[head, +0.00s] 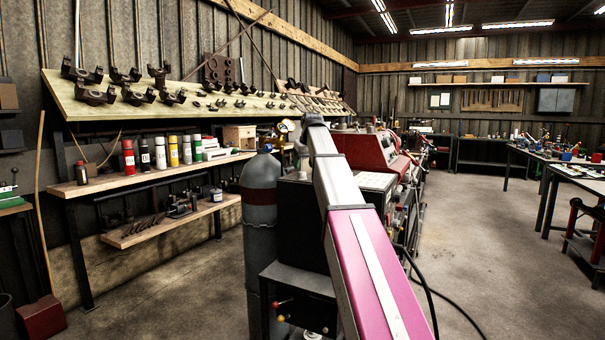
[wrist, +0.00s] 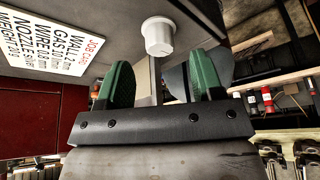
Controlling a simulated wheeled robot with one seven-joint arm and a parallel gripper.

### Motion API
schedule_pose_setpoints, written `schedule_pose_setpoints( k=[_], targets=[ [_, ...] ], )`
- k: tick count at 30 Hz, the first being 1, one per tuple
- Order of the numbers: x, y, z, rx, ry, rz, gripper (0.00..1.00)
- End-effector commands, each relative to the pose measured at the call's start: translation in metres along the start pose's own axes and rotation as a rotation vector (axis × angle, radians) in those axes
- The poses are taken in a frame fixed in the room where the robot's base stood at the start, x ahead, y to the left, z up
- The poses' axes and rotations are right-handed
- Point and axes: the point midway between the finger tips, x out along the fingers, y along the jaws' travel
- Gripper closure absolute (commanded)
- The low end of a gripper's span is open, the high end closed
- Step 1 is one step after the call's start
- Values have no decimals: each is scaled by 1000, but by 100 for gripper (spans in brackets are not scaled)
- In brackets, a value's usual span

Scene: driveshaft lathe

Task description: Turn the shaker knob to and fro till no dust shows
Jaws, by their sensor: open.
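A white, round, slightly tapered knob (wrist: 158,36), which looks like the shaker knob, sticks out of a dark grey panel (wrist: 110,22) in the wrist view. My gripper (wrist: 161,75) has two green-padded fingers spread wide apart, one to each side of the knob's line. The knob appears beyond the fingertips, with clear space around it and no visible contact. Nothing is held. In the head view my arm hides the gripper and the knob. I cannot make out any dust in either view.
A white job card (wrist: 45,38) is on the panel left of the knob. In the head view, a grey gas cylinder (head: 260,205) stands left of my arm, and a red machine (head: 365,150) is behind it. Black cables (head: 425,290) run right of my arm; open floor lies beyond.

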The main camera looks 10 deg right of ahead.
Motion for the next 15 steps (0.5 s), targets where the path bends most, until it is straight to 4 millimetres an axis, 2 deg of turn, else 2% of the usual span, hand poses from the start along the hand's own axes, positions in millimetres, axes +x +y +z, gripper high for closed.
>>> schedule_pose_setpoints(
  k=[3, 6, 15],
  targets=[
    [20, 0, 0, 0, -1, 0, 39],
    [31, 0, 0, 0, -1, 0, 39],
    [44, 0, 0, 0, 1, 1, 39]
  ],
)
